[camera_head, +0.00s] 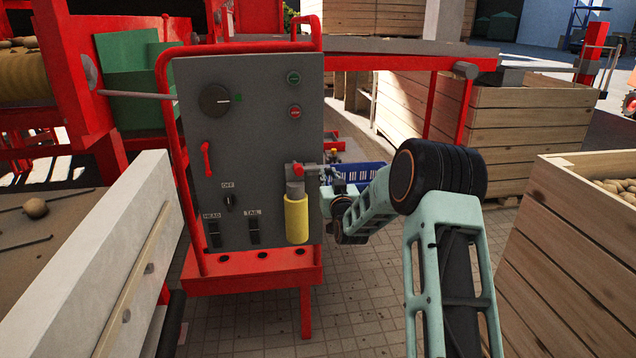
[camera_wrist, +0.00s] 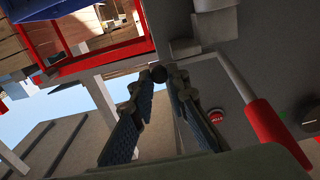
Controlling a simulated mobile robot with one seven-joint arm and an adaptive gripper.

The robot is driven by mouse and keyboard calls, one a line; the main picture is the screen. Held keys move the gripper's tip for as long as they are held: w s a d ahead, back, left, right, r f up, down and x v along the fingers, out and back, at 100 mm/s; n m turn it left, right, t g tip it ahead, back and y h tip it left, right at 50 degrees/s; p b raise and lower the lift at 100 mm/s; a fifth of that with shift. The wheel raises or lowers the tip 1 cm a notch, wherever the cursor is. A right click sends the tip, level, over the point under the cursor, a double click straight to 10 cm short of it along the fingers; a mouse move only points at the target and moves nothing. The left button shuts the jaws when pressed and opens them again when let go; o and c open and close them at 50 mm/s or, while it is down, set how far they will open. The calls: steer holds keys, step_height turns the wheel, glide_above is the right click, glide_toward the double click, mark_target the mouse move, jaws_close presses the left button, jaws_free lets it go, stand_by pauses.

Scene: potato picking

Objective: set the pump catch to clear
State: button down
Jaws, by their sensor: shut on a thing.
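The grey control panel (camera_head: 262,150) stands upright in a red frame. At its right side is a pump with a yellow lower cylinder (camera_head: 297,220) and a grey top. A red handle part (camera_head: 298,169) sits above it. My gripper (camera_head: 325,174) is beside the panel's right edge, by this red part; its fingertips are small and partly hidden in the head view. In the wrist view my gripper (camera_wrist: 158,80) has its fingers converging on a small dark round knob (camera_wrist: 158,73) next to grey blocks. The catch's marking and setting cannot be read.
The panel carries a red lever (camera_head: 206,158), a dark dial (camera_head: 214,100), a red stop button (camera_head: 294,111) and switches. In the wrist view a red grip on a grey rod (camera_wrist: 272,130) lies close right of my fingers. A wooden crate (camera_head: 570,235) stands at right.

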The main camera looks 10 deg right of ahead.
steer(key=shift+d, duration=0.45)
steer(key=c, duration=1.9)
jaws_free()
steer(key=shift+d, duration=0.2)
steer(key=shift+a, duration=0.1)
steer(key=shift+s, duration=0.1)
steer(key=s, duration=1.1)
steer(key=shift+s, duration=0.4)
